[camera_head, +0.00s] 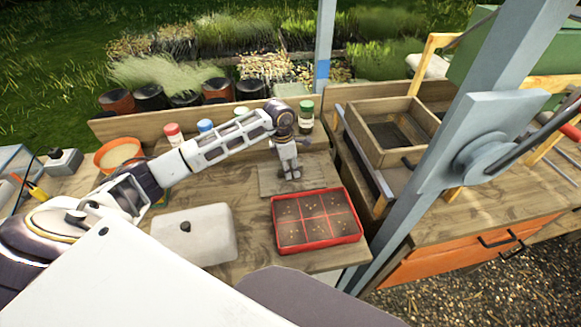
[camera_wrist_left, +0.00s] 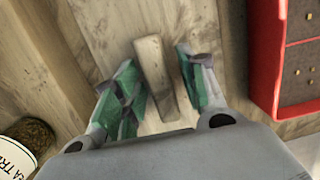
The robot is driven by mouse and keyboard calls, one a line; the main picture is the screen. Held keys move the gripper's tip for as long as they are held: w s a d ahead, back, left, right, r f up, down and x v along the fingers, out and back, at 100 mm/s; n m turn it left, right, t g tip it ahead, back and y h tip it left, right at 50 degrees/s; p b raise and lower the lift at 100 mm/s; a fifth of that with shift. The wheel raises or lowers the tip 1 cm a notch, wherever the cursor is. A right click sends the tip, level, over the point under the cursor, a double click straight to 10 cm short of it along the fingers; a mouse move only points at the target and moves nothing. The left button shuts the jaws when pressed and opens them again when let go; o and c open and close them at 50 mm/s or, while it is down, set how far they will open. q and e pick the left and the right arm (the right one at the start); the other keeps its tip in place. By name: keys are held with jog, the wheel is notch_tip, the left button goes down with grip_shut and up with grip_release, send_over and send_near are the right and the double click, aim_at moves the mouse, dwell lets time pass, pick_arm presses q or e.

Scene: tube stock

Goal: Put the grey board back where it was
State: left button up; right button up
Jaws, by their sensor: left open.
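The grey board (camera_head: 315,176) lies flat on the wooden bench (camera_head: 240,190), just behind the red seed tray. My left gripper (camera_head: 289,172) points down over the board and hides part of it. In the left wrist view, a narrow wooden bar (camera_wrist_left: 152,65), apparently the board's handle, runs between the two green-padded fingers of my left gripper (camera_wrist_left: 158,68). The fingers are open, with a gap on each side of the bar. The board's surface (camera_wrist_left: 108,38) shows beneath. My right gripper is not in view.
The red seed tray (camera_head: 317,246) is close in front, also seen in the left wrist view (camera_wrist_left: 264,60). A pale lidded box (camera_head: 212,244) stands left. Jars, including a green-lidded one (camera_head: 306,117), line the back. A wooden frame (camera_head: 388,160) and grey post (camera_head: 395,240) stand right.

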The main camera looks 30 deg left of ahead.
pick_arm(q)
jog(key=shift+r, duration=0.1)
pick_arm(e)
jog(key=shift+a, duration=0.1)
pick_arm(q)
jog(key=shift+r, duration=0.55)
jog(key=r, duration=0.5)
jog(key=shift+s+a+r, duration=0.25)
jog(key=shift+a+r, duration=0.1)
jog(key=shift+a, duration=0.05)
jog(key=r, duration=0.5)
jog(key=shift+s+a+r+b, duration=0.1)
jog(key=shift+s+a+b, duration=0.2)
jog(key=shift+b, duration=0.1)
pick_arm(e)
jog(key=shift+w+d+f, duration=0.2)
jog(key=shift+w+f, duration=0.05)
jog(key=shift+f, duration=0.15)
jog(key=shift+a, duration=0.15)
